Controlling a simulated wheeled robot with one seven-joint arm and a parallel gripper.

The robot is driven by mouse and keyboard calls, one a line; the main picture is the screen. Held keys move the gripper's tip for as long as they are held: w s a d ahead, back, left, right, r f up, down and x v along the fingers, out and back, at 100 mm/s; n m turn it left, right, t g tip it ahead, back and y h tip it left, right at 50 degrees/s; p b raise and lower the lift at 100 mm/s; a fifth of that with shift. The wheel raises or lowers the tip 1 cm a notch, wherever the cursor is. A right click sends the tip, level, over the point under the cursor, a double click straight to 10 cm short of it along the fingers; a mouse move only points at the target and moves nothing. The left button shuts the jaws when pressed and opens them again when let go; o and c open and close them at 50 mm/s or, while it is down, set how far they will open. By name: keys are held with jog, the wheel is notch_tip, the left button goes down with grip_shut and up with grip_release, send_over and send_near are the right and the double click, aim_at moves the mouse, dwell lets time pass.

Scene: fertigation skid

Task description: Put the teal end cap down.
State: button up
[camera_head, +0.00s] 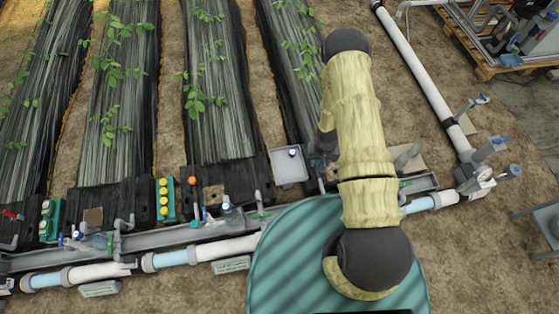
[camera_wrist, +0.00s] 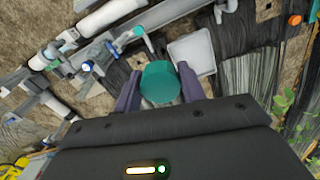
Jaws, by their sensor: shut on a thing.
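The teal end cap (camera_wrist: 160,84) shows in the wrist view as a round, faceted piece between the two fingers of my gripper (camera_wrist: 160,90). My gripper is shut on it, with one dark purple finger on each side. Below it in the wrist view, the scene is some way off, with a pale tray and pipes behind the cap. In the head view my arm covers the middle right, and neither the gripper nor the cap can be made out there.
A grey tray (camera_head: 288,165) lies near the bed ends; it also shows in the wrist view (camera_wrist: 192,57). White pipes (camera_head: 205,252) run along a grey channel. A green block with yellow caps (camera_head: 165,199) stands at left. Planted beds (camera_head: 215,90) fill the back. Bare soil (camera_head: 470,255) lies at right.

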jog(key=shift+w, duration=0.4)
jog(key=shift+s+a, duration=0.15)
jog(key=shift+s, duration=0.2)
jog(key=shift+a+f, duration=0.15)
jog(key=w+a+f+n+b, duration=0.2)
jog(key=f+b, duration=0.6)
jog(key=b, duration=0.5)
jog(key=w+a+f+n+b, duration=0.3)
jog(key=w+a+f+b, duration=0.2)
jog(key=b, duration=0.8)
jog(key=w+a+f+n+b, duration=0.3)
jog(key=a+f+b, duration=0.2)
jog(key=f+b, duration=0.6)
jog(key=b, duration=0.3)
jog(key=shift+w, duration=0.4)
notch_tip(320, 180, down, 5)
jog(key=shift+b, duration=0.95)
